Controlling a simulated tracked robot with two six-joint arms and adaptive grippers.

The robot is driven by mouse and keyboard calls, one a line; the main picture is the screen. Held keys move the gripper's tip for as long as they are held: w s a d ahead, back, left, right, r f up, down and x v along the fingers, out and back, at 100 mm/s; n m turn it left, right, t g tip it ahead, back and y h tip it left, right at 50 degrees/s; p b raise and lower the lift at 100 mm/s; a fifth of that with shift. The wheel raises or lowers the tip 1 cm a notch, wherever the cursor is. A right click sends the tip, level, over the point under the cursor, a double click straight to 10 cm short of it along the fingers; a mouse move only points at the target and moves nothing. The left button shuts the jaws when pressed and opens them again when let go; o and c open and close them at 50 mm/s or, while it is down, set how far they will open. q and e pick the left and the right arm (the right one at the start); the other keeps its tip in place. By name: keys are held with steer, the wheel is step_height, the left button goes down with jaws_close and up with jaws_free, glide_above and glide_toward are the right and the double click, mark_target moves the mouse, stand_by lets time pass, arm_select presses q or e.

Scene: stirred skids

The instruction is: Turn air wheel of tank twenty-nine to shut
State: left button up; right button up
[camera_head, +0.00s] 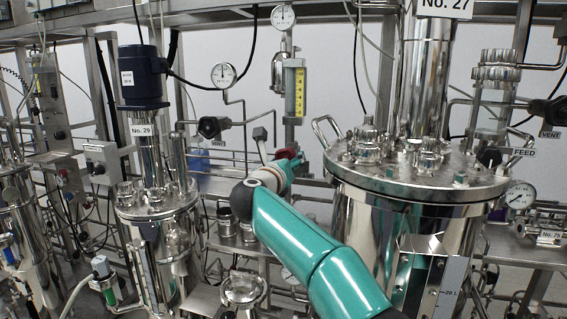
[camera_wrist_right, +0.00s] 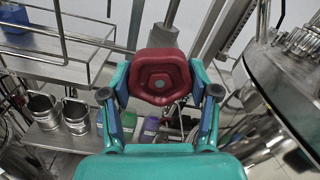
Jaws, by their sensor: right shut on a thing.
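Tank twenty-nine (camera_head: 160,225) is a steel vessel at the left, with a "No. 29" label (camera_head: 141,130) and a dark blue motor on top. A dark red wheel (camera_head: 287,153) is at the foot of the yellow-scaled flow meter (camera_head: 294,90), right of this tank. In the right wrist view the wheel (camera_wrist_right: 160,62) is a lobed red knob facing me. My right gripper (camera_wrist_right: 160,84) is shut on it, one teal finger at each side. In the head view my teal arm partly hides the gripper. My left gripper is not in view.
A larger steel tank (camera_head: 420,215) labelled "No. 27" stands close to the right of my arm. Round gauges (camera_head: 223,74) and thin pipes surround the flow meter. The wrist view shows a wire rack (camera_wrist_right: 60,50) at left and steel cups (camera_wrist_right: 75,113) on a shelf.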

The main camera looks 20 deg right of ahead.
steer(key=shift+w+a+f, duration=0.1)
steer(key=shift+a+f, duration=0.05)
steer(key=shift+f, duration=0.15)
steer(key=o, duration=1.2)
steer(key=shift+w, duration=0.1)
steer(key=shift+c, duration=0.2)
steer(key=shift+r, duration=0.15)
steer(key=v, duration=1.2)
